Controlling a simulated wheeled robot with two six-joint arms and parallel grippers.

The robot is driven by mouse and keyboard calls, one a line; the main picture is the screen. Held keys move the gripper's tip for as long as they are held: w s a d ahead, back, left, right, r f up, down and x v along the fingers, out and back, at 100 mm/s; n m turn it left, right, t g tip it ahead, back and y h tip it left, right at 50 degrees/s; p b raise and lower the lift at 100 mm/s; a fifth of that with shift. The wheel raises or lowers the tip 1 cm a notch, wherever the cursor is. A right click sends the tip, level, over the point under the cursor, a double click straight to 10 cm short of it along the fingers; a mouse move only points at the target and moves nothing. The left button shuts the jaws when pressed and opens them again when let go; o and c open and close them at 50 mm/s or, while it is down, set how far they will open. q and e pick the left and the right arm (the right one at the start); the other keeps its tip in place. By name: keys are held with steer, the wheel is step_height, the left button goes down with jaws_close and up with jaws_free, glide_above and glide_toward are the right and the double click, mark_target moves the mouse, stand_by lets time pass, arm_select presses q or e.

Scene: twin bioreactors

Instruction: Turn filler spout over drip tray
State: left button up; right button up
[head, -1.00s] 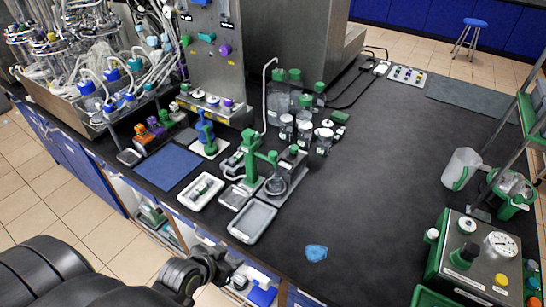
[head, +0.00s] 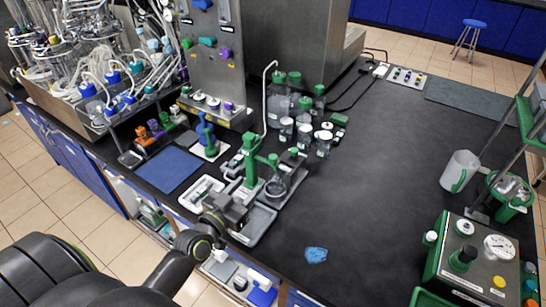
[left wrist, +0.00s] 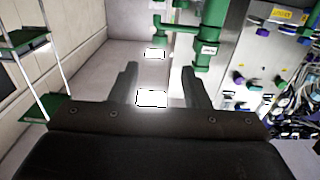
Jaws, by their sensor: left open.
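The filler is a green stand (head: 250,160) on the bench, with a green spout part (head: 272,162) at its right above a round glass vessel. A pale grey tray (head: 256,230) lies in front of it, partly covered by my gripper; I cannot tell whether it is the drip tray. My left gripper (head: 232,203) is in front of the filler, above the trays. In the left wrist view its two fingers (left wrist: 160,88) are apart with nothing between them. There the green filler column (left wrist: 204,45) and side arm (left wrist: 180,28) stand beyond the right finger, apart from it. My right gripper is not in view.
Clear jars with green caps (head: 279,100) and white-lidded jars (head: 323,140) stand behind the filler. A blue mat (head: 170,169) and a blue-green fixture (head: 206,138) are at the left. A blue scrap (head: 316,255) lies at the front. The bench's middle right is free.

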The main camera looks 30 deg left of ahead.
mark_target(271, 162)
arm_select(q)
steer(key=w, duration=0.9)
steer(key=w+d+p, duration=0.1)
steer(key=w, duration=0.3)
steer(key=shift+w, duration=0.35)
jaws_close()
